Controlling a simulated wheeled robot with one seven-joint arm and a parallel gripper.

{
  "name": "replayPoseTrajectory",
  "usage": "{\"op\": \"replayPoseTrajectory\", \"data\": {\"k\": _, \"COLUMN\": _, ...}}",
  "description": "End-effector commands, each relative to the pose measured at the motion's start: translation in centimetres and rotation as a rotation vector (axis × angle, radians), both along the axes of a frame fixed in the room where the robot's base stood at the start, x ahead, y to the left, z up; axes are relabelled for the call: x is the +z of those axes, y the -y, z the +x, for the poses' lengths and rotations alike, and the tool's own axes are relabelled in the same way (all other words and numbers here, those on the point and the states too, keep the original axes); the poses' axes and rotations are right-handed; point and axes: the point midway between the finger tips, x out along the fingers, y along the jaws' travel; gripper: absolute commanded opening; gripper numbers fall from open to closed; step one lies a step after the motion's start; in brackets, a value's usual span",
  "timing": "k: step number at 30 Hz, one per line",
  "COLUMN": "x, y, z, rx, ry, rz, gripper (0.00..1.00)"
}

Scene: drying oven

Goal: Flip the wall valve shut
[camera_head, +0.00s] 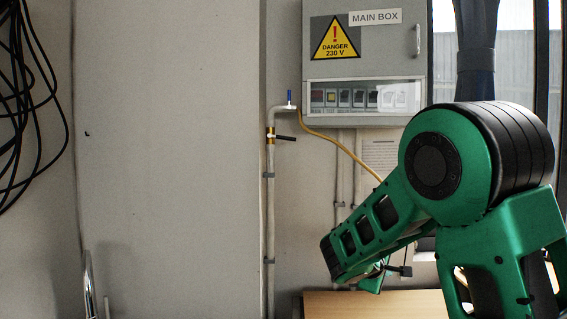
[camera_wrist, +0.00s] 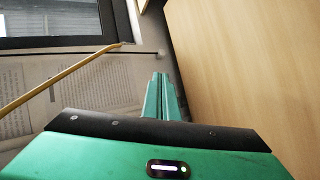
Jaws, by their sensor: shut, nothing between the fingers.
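A brass valve (camera_head: 270,135) sits on the vertical wall pipe left of the main box in the head view. Its black lever (camera_head: 286,138) sticks out to the right, roughly level, across the pipe. Higher up, a small blue handle (camera_head: 290,97) stands upright where the pipe bends right and the yellow hose begins. My gripper (camera_wrist: 160,95) is shut and empty in the wrist view, its two green fingers together. In the head view my forearm mostly hides it, below and right of the valve and well apart from it. Neither valve is clear in the wrist view.
The grey main box (camera_head: 365,95) with a danger sign hangs above. A yellow hose (camera_head: 345,148) droops from the pipe towards my arm; it also shows in the wrist view (camera_wrist: 60,83). A wooden surface (camera_head: 345,305) lies below. Black cables (camera_head: 25,90) hang far left.

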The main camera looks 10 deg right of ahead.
Motion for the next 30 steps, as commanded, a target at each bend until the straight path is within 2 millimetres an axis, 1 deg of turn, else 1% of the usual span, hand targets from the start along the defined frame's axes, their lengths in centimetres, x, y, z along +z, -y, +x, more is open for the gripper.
{"op": "replayPoseTrajectory", "data": {"k": 1, "x": 0.8, "y": -0.5, "z": 1.5, "rx": 0.030, "ry": -0.008, "rz": -0.090, "gripper": 0.00}}
{"op": "replayPoseTrajectory", "data": {"k": 4, "x": 3.2, "y": -1.2, "z": 3.9, "rx": 0.078, "ry": -0.018, "rz": -0.282, "gripper": 0.00}}
{"op": "replayPoseTrajectory", "data": {"k": 6, "x": 5.0, "y": -2.0, "z": 5.3, "rx": 0.108, "ry": -0.029, "rz": -0.422, "gripper": 0.00}}
{"op": "replayPoseTrajectory", "data": {"k": 8, "x": 6.8, "y": -3.2, "z": 6.5, "rx": 0.131, "ry": -0.037, "rz": -0.545, "gripper": 0.00}}
{"op": "replayPoseTrajectory", "data": {"k": 11, "x": 9.9, "y": -5.8, "z": 8.3, "rx": 0.163, "ry": -0.050, "rz": -0.758, "gripper": 0.00}}
{"op": "replayPoseTrajectory", "data": {"k": 12, "x": 11.2, "y": -7.1, "z": 8.8, "rx": 0.172, "ry": -0.055, "rz": -0.845, "gripper": 0.00}}
{"op": "replayPoseTrajectory", "data": {"k": 14, "x": 13.2, "y": -9.3, "z": 9.6, "rx": 0.184, "ry": -0.061, "rz": -0.977, "gripper": 0.00}}
{"op": "replayPoseTrajectory", "data": {"k": 15, "x": 14.5, "y": -11.0, "z": 10.0, "rx": 0.189, "ry": -0.065, "rz": -1.067, "gripper": 0.00}}
{"op": "replayPoseTrajectory", "data": {"k": 17, "x": 16.3, "y": -13.9, "z": 10.4, "rx": 0.194, "ry": -0.069, "rz": -1.200, "gripper": 0.00}}
{"op": "replayPoseTrajectory", "data": {"k": 18, "x": 17.5, "y": -16.0, "z": 10.6, "rx": 0.193, "ry": -0.069, "rz": -1.290, "gripper": 0.00}}
{"op": "replayPoseTrajectory", "data": {"k": 20, "x": 19.1, "y": -19.2, "z": 10.7, "rx": 0.189, "ry": -0.070, "rz": -1.417, "gripper": 0.00}}
{"op": "replayPoseTrajectory", "data": {"k": 21, "x": 20.1, "y": -21.2, "z": 10.6, "rx": 0.182, "ry": -0.068, "rz": -1.494, "gripper": 0.00}}
{"op": "replayPoseTrajectory", "data": {"k": 24, "x": 21.8, "y": -25.8, "z": 10.3, "rx": 0.162, "ry": -0.064, "rz": -1.655, "gripper": 0.00}}
{"op": "replayPoseTrajectory", "data": {"k": 27, "x": 22.9, "y": -28.9, "z": 9.8, "rx": 0.141, "ry": -0.061, "rz": -1.762, "gripper": 0.00}}
{"op": "replayPoseTrajectory", "data": {"k": 30, "x": 23.3, "y": -30.6, "z": 9.5, "rx": 0.129, "ry": -0.058, "rz": -1.816, "gripper": 0.00}}
